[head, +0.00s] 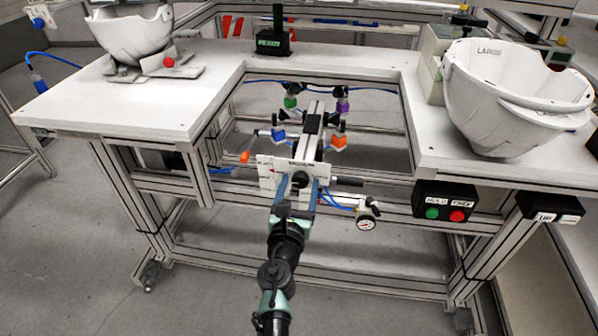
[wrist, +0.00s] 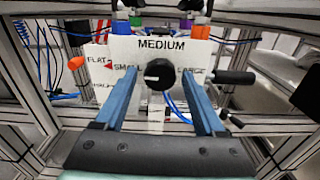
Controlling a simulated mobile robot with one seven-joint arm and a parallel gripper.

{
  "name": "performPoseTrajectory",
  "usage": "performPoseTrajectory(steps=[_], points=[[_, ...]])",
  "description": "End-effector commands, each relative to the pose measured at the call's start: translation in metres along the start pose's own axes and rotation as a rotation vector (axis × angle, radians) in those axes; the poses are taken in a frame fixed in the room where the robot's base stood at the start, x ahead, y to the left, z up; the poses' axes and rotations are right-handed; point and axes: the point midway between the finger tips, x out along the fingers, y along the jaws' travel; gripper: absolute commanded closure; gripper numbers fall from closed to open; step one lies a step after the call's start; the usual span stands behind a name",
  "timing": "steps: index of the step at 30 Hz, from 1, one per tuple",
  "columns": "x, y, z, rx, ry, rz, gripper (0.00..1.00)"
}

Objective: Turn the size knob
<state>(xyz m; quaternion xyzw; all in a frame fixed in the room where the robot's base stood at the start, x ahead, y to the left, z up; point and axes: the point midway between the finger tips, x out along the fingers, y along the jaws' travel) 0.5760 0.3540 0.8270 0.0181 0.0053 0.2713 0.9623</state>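The size knob (wrist: 157,75) is round and black, with a white mark pointing left, toward the SMALL label. It sits on a white panel (wrist: 158,44) marked SMALL at left, MEDIUM above and LARGE at right. In the head view the knob (head: 300,180) is small, at the front of the central fixture. My gripper (wrist: 161,74) is open, its two blue fingers on the left and right of the knob. A gap shows between each finger and the knob; how far the tips reach along it is hard to tell. In the head view my gripper (head: 298,186) is at the panel.
An orange-tipped lever (wrist: 77,63) sticks out left of the panel, and a black handle (wrist: 236,77) at right. A pressure gauge (head: 366,223) hangs lower right. White helmet shells stand on the left (head: 135,35) and right (head: 510,95) of the bench (head: 110,105).

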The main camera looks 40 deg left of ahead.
Motion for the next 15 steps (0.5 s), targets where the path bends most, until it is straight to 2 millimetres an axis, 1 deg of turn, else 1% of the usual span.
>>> performPoseTrajectory(steps=[10,13,15], points=[[-0.002,0.000,0.000,0.001,0.000,0.000,0.24],[-0.007,0.000,0.000,0.002,0.001,-0.001,0.24],[-0.015,0.000,0.000,0.003,0.002,0.000,0.24]])
